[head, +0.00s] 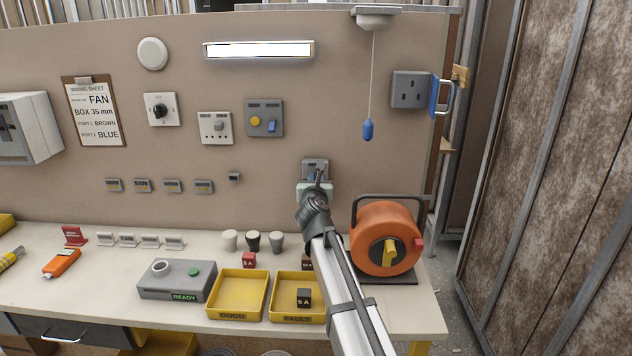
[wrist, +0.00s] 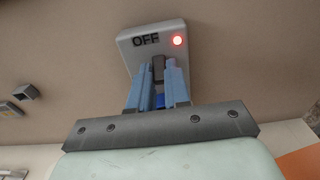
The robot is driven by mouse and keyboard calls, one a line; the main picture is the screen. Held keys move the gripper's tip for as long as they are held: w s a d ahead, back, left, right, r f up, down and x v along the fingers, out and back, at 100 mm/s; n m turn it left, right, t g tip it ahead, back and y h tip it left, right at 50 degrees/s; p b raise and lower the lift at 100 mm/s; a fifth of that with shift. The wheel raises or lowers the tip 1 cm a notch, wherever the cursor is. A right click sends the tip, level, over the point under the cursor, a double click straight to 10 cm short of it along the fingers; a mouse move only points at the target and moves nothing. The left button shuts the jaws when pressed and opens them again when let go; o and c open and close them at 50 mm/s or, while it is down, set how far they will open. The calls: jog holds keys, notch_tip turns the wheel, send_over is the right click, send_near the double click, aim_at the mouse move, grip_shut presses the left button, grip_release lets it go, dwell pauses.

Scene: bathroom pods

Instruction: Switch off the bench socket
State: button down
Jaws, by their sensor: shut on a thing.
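The bench socket (head: 315,163) is a grey plate low on the wall, right of the middle in the head view, partly hidden by my arm. In the wrist view its plate (wrist: 150,35) carries the word OFF and a lit red light (wrist: 177,41). My gripper (wrist: 158,78) is at the plate's lower part, its two blue fingers shut on the dark switch (wrist: 158,66) of the socket. The fingers hide much of the switch, so I cannot tell its position. In the head view my gripper (head: 316,180) is just in front of the socket, its fingers mostly hidden.
An orange cable reel (head: 384,237) stands on the bench close to the right of my arm. Yellow trays (head: 237,306) and a grey READY box (head: 160,290) are to the left. A blue pull-cord handle (head: 368,130) hangs above right. The wall just left of the socket is mostly clear.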

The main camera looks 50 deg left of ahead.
jog(key=shift+r+g+h, duration=0.35)
jog(key=shift+g+h, duration=0.25)
jog(key=shift+a+r+g+h, duration=0.15)
jog(key=shift+r+g+h, duration=0.5)
jog(key=shift+g+h, duration=0.45)
jog(key=shift+r+g+h, duration=0.15)
jog(key=shift+g+h, duration=0.45)
jog(key=c, duration=1.1)
grip_release()
jog(key=v, duration=1.3)
jog(key=shift+s+r, duration=0.2)
jog(key=shift+r, duration=0.15)
